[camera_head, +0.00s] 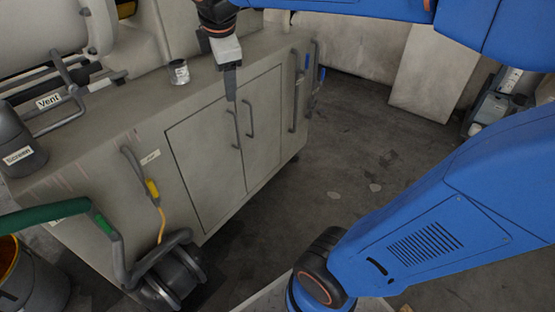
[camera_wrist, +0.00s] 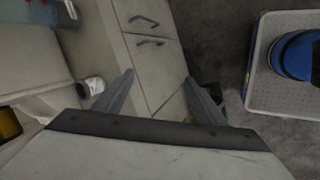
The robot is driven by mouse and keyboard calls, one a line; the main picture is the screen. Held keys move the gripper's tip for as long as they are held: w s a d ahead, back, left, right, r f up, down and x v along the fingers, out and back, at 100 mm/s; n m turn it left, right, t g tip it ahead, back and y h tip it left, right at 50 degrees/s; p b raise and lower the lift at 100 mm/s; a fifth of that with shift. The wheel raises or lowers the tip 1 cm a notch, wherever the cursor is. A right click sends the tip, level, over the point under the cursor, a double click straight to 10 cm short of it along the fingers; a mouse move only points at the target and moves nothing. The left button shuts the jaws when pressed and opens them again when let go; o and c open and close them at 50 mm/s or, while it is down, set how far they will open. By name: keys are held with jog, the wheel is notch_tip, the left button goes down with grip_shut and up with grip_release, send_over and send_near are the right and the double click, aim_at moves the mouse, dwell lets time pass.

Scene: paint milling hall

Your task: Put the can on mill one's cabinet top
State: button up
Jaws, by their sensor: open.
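A small silvery-grey can (camera_head: 179,72) stands upright on the grey cabinet top (camera_head: 120,108), near the big pale mill drum. The can also shows in the wrist view (camera_wrist: 91,86), left of the fingers. My gripper (camera_head: 231,88) hangs in front of the cabinet's front edge, to the right of the can and apart from it. In the wrist view both fingers (camera_wrist: 162,92) are spread with nothing between them. No mill number is readable on the cabinet.
A pipe with a "Vent" label (camera_head: 49,102) and a dark labelled container (camera_head: 21,147) are at the cabinet's left. Door handles (camera_head: 249,118) stick out from the front. Floor (camera_head: 330,165) to the right is clear.

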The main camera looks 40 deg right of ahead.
jog(key=s+d+f+m+y, duration=0.1)
jog(key=s+d+f+m, duration=0.1)
jog(key=s+f+m, duration=1.3)
jog(key=s, duration=0.4)
jog(key=shift+m+y, duration=0.3)
jog(key=shift+y, duration=0.1)
jog(key=shift+d+r, duration=0.1)
dwell(0.7)
